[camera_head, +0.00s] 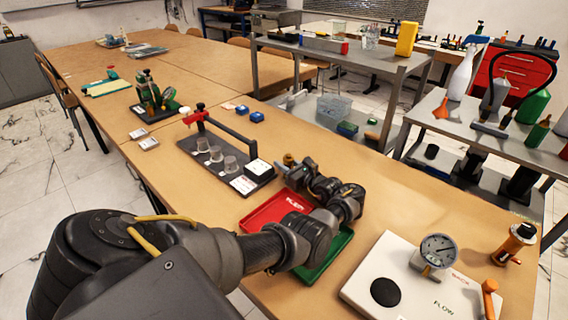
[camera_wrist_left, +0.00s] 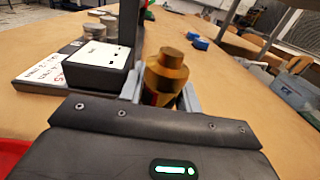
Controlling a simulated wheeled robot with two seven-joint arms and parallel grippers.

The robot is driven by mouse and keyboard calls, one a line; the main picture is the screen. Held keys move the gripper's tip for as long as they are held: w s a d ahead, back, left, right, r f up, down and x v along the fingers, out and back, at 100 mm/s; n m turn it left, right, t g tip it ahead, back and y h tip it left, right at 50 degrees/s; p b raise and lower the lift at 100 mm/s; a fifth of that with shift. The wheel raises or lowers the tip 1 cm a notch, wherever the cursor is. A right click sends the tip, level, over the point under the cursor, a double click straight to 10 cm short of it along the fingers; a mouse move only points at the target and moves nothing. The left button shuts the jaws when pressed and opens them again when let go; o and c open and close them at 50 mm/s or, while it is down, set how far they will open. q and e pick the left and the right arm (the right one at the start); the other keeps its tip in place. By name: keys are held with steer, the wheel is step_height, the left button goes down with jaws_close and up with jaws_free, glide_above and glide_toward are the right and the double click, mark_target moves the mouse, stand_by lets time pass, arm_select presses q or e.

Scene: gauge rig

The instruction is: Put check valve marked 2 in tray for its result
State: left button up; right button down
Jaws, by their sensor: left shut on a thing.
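My left gripper (camera_head: 296,168) is shut on a brass check valve (camera_head: 288,159), held beyond the trays. In the left wrist view the brass valve (camera_wrist_left: 164,78) stands upright between the two fingers (camera_wrist_left: 160,95); no number on it can be read. A red tray (camera_head: 262,213) with white lettering too small to read lies under and left of my arm. A green tray (camera_head: 337,250) lies beside it, partly hidden by my arm. A white flow rig (camera_head: 410,287) with a round dial gauge (camera_head: 438,250) stands at the right. My right gripper is not in view.
A dark stand (camera_head: 224,168) with several grey cups, a white box (camera_head: 257,168) and a red-handled lever (camera_head: 200,115) stands left of the gripper. Blue blocks (camera_head: 257,116) lie behind it. An orange-and-black bottle-like thing (camera_head: 513,243) stands at the right edge.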

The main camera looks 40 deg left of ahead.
arm_select(q)
steer(key=shift+f, duration=0.1)
steer(key=o, duration=0.7)
steer(key=shift+o, duration=0.8)
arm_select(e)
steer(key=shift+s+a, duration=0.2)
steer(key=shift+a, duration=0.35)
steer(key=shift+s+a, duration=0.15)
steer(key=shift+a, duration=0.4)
